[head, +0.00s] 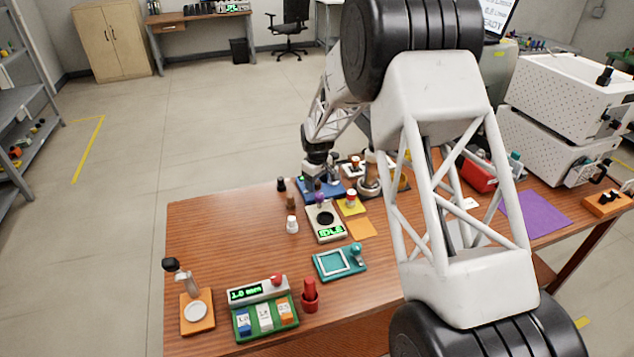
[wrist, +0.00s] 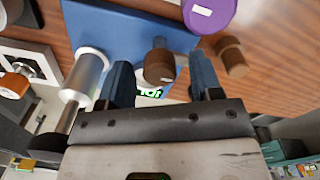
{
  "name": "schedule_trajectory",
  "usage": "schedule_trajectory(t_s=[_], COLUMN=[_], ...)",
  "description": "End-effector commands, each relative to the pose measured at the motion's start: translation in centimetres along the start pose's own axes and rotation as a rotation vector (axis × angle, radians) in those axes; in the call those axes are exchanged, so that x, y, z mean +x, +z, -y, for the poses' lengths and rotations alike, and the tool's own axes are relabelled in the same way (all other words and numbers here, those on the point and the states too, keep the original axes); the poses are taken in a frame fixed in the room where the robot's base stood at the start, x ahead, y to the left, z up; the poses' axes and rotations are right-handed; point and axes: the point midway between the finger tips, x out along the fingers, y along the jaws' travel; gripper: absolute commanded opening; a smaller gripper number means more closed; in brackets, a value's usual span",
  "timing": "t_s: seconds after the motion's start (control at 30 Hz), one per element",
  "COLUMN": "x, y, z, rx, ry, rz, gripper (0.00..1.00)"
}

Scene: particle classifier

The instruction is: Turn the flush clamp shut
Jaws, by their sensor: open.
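My gripper (wrist: 163,85) is open in the wrist view, its two dark blue fingers apart. In the head view my gripper (head: 318,170) points down over a blue base (head: 310,191) at the far edge of the table. A brown knob on a dark stem (wrist: 158,66) shows between the fingers in the wrist view, over the blue base (wrist: 110,28); I cannot tell whether the fingers touch it. No part is clearly marked as the flush clamp, and I cannot tell if this knob is its handle. My arm hides part of the table.
A silver cylinder (wrist: 86,74) stands close to the left finger. A brown peg (wrist: 231,57) and a purple disc (wrist: 210,14) are on the right. A grey device with an IDLE display (head: 326,219) stands in front.

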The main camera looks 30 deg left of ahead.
Motion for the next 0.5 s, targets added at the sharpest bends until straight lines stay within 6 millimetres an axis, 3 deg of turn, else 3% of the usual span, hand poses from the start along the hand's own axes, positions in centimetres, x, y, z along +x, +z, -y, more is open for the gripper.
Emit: schedule_trajectory(t_s=[0.27,0.5], x=[0.06,0.04], y=[-0.01,-0.01], z=[0.0,0.0], rx=[0.0,0.0], ry=[0.0,0.0], rz=[0.0,0.0], gripper=[0.59,0.24])
